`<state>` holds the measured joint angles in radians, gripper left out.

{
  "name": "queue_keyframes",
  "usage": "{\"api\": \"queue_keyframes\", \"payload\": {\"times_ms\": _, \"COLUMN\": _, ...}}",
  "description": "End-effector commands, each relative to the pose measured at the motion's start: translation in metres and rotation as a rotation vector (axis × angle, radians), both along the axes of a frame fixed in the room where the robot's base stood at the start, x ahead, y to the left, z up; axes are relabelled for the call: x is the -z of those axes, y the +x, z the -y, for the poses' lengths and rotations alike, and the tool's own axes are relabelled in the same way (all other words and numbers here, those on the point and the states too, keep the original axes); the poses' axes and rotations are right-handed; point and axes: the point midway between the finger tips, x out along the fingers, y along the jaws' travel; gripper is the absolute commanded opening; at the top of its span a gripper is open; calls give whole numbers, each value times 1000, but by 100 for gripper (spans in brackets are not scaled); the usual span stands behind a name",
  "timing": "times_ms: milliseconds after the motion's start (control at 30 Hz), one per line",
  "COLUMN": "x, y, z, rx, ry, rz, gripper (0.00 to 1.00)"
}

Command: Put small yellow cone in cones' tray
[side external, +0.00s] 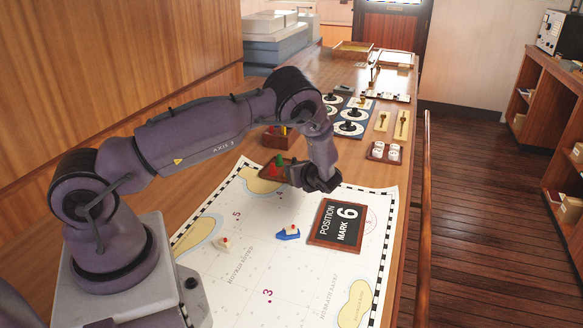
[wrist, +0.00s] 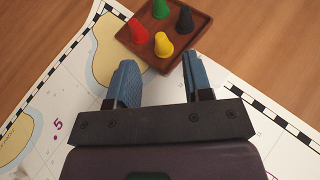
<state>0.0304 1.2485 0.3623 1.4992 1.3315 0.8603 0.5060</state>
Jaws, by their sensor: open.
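The small yellow cone (wrist: 163,45) stands upright in the brown wooden cones' tray (wrist: 157,64), at the near corner, in the wrist view. Green (wrist: 160,10), red (wrist: 138,31) and black (wrist: 185,20) cones stand in the same tray. My gripper (wrist: 159,64) is open and empty, its two blue fingers apart just on the near side of the yellow cone, not around it. In the side view my gripper (side external: 302,178) is low beside the tray (side external: 265,173); there the green cone (side external: 279,166) shows, and the yellow cone is hidden.
The tray lies at the chart's (side external: 262,268) far edge. A "Position Mark 6" board (side external: 337,224), a blue ship model (side external: 288,233) and a cream one (side external: 223,243) are on the chart. A wooden box (side external: 273,141) stands behind the tray. The chart's front is mostly clear.

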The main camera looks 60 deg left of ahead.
Motion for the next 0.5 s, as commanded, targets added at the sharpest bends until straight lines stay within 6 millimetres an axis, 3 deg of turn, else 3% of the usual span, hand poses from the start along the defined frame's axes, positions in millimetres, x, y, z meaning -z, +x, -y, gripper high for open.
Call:
{"api": "queue_keyframes", "payload": {"times_ms": 200, "x": -15, "y": 0, "z": 37, "rx": 2, "ry": -1, "rz": 1, "gripper": 46}}
{"api": "queue_keyframes", "payload": {"times_ms": 367, "x": -22, "y": -1, "z": 48, "rx": -7, "ry": -4, "rz": 9, "gripper": 46}}
{"api": "queue_keyframes", "payload": {"times_ms": 500, "x": -49, "y": -5, "z": 56, "rx": -83, "ry": -61, "rz": 103, "gripper": 46}}
